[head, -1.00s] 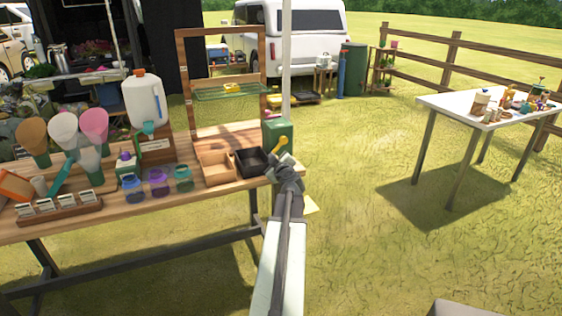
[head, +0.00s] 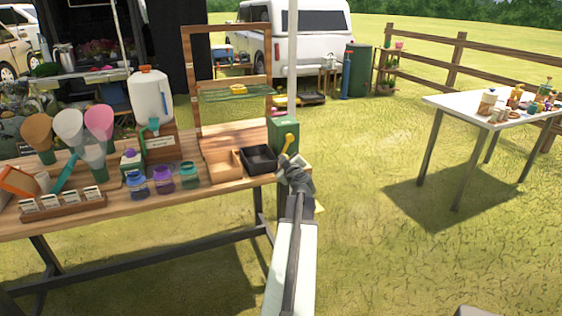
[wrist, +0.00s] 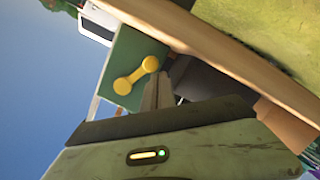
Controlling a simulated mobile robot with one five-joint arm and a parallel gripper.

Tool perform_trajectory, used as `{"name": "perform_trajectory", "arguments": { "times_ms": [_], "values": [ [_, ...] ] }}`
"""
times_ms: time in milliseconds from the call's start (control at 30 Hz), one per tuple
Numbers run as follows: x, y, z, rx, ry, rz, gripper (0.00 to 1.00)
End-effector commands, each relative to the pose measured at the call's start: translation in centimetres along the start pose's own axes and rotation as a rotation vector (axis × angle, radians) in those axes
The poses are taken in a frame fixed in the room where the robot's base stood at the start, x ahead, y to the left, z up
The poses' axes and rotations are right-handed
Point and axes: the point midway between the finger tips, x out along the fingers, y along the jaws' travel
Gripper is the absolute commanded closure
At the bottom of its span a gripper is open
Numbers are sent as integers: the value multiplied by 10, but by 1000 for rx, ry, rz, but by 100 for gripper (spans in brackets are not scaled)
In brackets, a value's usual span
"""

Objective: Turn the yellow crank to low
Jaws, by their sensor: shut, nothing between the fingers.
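The yellow crank (head: 288,142) sits on the front of a green box (head: 279,130) at the right end of the wooden table. In the wrist view the crank (wrist: 136,75) is a short yellow bar with a round knob at each end, on the green face (wrist: 132,52) of the box. My gripper (head: 284,160) is just below and in front of the crank. In the wrist view my gripper's fingers (wrist: 160,88) are shut and empty, close beside the crank. I cannot tell whether they touch it. No setting marks are readable.
The wooden table (head: 225,188) holds a black tray (head: 259,165) and a light wooden tray (head: 222,172) left of the green box. A pale pole (head: 292,60) stands behind the box. Grass to the right is open up to a white table (head: 440,101).

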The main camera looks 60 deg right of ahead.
Motion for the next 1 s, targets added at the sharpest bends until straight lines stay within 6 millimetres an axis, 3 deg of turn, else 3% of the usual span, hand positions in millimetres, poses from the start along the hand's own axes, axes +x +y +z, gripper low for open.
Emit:
{"name": "perform_trajectory", "arguments": {
  "times_ms": [267,600,700,1000],
  "values": [
    [-6,0,0,0,0,0,100],
    [-68,0,-1,1,-1,2,100],
    [-78,0,-1,0,0,0,100],
    [-78,-1,-1,0,1,-1,100]
  ]
}}
